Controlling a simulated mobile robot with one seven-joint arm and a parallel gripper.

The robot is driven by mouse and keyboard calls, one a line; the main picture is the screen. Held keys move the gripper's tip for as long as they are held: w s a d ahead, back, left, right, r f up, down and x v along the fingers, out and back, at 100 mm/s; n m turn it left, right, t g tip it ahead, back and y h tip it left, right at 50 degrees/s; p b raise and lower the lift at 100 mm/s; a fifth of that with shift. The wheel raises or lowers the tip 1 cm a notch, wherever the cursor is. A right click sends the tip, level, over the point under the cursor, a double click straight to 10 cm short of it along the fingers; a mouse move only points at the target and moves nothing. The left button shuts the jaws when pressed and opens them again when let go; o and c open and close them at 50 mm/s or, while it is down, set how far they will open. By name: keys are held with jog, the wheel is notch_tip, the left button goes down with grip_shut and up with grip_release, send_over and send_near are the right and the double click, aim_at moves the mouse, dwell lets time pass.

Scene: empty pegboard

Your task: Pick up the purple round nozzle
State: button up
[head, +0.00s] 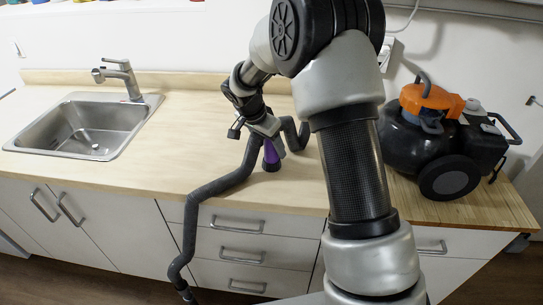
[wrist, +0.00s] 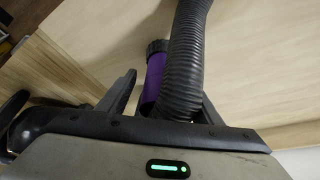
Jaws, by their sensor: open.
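The purple round nozzle (head: 270,152) stands on the wooden counter, with a dark end at its base. In the wrist view the purple nozzle (wrist: 154,78) shows a black end and lies between my two fingers, nearer the left one. My gripper (head: 259,130) is over the nozzle's upper part in the head view. In the wrist view my gripper (wrist: 166,98) is open, with a gap between the left finger and the nozzle. A dark ribbed hose (wrist: 188,50) also passes between the fingers and hides the nozzle's right side.
The hose (head: 190,220) also runs over the counter's front edge and down past the drawers. A sink (head: 85,125) with a faucet (head: 122,78) is at the left. A black and orange machine (head: 430,130) stands at the right. The counter (head: 180,120) between sink and hose is clear.

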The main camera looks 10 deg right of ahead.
jog(key=shift+x, duration=1)
